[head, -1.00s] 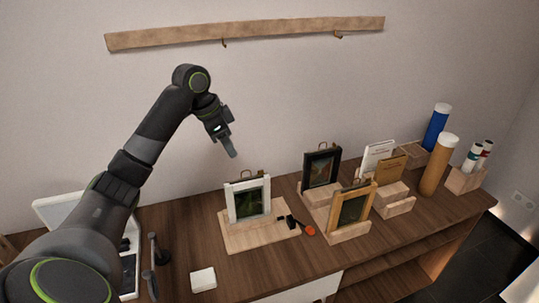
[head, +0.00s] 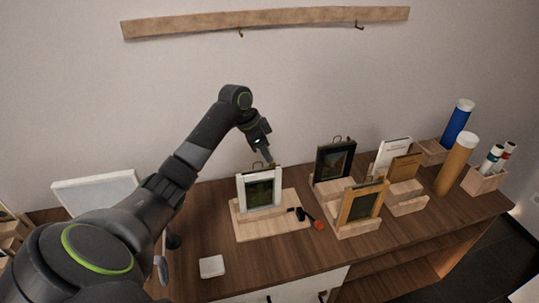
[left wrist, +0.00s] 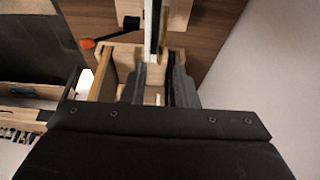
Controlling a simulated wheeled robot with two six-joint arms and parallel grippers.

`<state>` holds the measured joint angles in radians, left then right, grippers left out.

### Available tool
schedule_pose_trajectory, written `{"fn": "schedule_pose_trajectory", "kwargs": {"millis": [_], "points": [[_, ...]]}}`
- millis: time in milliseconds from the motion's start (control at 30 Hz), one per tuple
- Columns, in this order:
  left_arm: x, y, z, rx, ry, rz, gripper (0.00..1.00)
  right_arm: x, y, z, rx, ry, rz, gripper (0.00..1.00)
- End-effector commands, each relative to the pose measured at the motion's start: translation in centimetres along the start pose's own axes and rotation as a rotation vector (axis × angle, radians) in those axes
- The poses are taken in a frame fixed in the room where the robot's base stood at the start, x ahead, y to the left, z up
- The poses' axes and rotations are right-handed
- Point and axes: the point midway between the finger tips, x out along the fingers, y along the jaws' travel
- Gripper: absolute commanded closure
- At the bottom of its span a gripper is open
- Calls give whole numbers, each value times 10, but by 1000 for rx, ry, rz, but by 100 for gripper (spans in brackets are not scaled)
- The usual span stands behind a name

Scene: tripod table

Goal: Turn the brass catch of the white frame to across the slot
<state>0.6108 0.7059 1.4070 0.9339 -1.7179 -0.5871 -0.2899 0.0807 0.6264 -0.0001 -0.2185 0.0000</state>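The white frame (head: 242,193) stands upright on a light wooden stand (head: 250,232) in the head view, with a dark green picture in it. My left gripper (head: 271,161) points down at the frame's top right corner. Something small and brassy shows at the frame's top edge, but the catch's angle is too small to tell. In the left wrist view my gripper's fingers (left wrist: 160,75) are apart, with a gap between them. The white frame's edge (left wrist: 154,22) shows just beyond the fingertips, roughly in line with the gap. Whether they touch the catch cannot be told. My right gripper is not in view.
A black frame (head: 322,160) and a wooden-edged frame (head: 344,213) stand to the right. A white square block (head: 212,266) lies in front on the table. Tubes (head: 456,163) stand far right.

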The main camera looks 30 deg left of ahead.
Motion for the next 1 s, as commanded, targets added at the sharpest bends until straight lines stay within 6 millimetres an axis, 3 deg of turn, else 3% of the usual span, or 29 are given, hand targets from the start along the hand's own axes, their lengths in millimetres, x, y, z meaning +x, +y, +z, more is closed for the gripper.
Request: {"fn": "schedule_pose_trajectory", "kwargs": {"millis": [233,567,800,1000], "points": [[28,0,0,0,0,1,74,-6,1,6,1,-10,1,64],[33,0,0,1,0,-1,74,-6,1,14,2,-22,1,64],[32,0,0,1,0,-1,100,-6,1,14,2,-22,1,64],[32,0,0,0,0,-1,100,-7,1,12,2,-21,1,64]]}}
